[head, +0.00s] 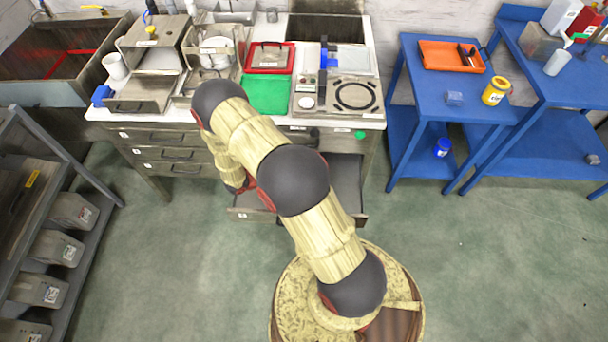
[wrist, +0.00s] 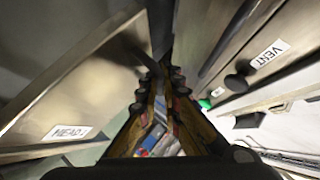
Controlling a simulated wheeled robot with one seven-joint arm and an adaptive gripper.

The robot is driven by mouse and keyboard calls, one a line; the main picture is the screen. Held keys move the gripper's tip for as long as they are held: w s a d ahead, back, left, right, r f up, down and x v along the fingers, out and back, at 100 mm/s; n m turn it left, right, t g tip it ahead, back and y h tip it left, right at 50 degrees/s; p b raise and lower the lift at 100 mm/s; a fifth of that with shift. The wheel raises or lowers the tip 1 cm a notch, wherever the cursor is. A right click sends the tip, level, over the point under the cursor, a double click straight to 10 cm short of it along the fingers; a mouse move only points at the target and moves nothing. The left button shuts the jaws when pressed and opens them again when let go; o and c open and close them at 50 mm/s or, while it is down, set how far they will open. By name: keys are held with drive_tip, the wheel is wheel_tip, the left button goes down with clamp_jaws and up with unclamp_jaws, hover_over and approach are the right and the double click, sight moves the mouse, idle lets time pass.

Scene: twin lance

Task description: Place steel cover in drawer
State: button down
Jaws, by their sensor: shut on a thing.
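A drawer (head: 346,190) under the counter stands pulled out, its inside partly hidden by my arm. In the wrist view a steel drawer front (wrist: 75,85) with a label is on the left. My gripper (wrist: 160,80) is beside that front, its fingers close together around what appears to be the drawer's handle, which is mostly hidden. A flat grey steel piece with a handle, likely the steel cover (head: 268,57), lies on the red tray (head: 288,70) on the counter, apart from my gripper.
A green board (head: 266,95) and a round-ringed hob (head: 355,96) are on the counter. Closed drawers (head: 165,154) are at the left. A front labelled VENT (wrist: 265,55) is close on the right in the wrist view. Blue tables (head: 418,95) stand right; open floor lies before them.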

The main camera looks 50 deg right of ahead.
drive_tip(key=f+b, duration=0.1)
drive_tip(key=f, duration=0.2)
drive_tip(key=f+b, duration=0.1)
drive_tip(key=f, duration=0.2)
drive_tip(key=shift+s+d+f, duration=0.1)
drive_tip(key=shift+s, duration=0.1)
wheel_tip(320, 180, down, 4)
drive_tip(key=shift+f+b, duration=0.1)
drive_tip(key=shift+b, duration=0.9)
drive_tip(key=c, duration=2.1)
unclamp_jaws()
drive_tip(key=shift+o, duration=0.6)
